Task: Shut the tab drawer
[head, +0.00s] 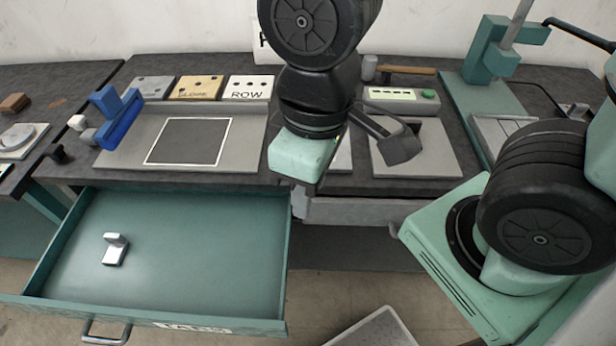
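The tab drawer (190,265) is a teal metal drawer pulled far out from under the bench at the lower left. Its front carries a white label (197,328), partly legible, and a metal handle (105,332) at the bottom edge of the view. One small L-shaped metal tab (115,249) lies inside, left of centre. My gripper (303,158), with a mint-coloured housing, is above the bench's front edge, to the right of and behind the open drawer, apart from its front. Its fingers cannot be made out, so I cannot tell whether it is open.
A teal press (490,75) stands at the right. A grey tray (372,330) shows at the bottom, right of the drawer.

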